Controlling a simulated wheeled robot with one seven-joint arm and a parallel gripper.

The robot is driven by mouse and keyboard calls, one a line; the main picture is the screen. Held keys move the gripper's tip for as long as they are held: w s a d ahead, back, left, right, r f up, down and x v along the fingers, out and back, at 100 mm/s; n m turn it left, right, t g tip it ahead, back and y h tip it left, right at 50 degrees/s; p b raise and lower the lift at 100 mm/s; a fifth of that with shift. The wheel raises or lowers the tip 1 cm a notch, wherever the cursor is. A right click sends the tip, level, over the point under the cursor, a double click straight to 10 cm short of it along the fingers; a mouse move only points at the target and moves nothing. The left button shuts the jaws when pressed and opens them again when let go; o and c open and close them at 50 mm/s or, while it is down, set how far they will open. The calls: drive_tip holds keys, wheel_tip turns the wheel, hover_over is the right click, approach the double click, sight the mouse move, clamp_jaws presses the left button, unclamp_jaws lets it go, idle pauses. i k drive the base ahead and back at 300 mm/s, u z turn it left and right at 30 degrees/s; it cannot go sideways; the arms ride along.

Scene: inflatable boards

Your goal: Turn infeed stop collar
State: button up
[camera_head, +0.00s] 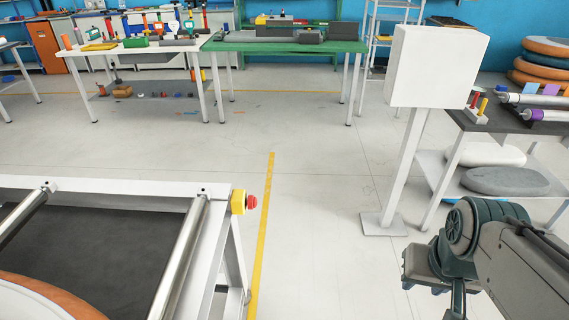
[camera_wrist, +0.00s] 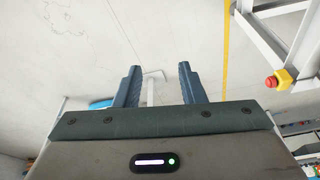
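In the wrist view the yellow collar (camera_wrist: 286,79) and red button (camera_wrist: 271,82) show at the right edge, on the white frame. My gripper (camera_wrist: 159,70) is open, with its two blue fingers apart and nothing held between them. It is well away from the collar. In the head view my arm is at the lower right, across open floor from the collar; the fingertips are not clear there.
The white roller frame (camera_head: 120,186) carries an orange-edged board (camera_head: 50,293) at lower left. A white box on a post (camera_head: 437,66) stands right of centre, near a dark-topped table (camera_head: 490,122). Floor with a yellow line (camera_head: 264,220) lies clear between frame and post.

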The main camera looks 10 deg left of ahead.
sight(250, 198)
drive_tip(key=u, duration=0.45)
drive_tip(key=i, duration=1.2)
drive_tip(key=u, duration=0.6)
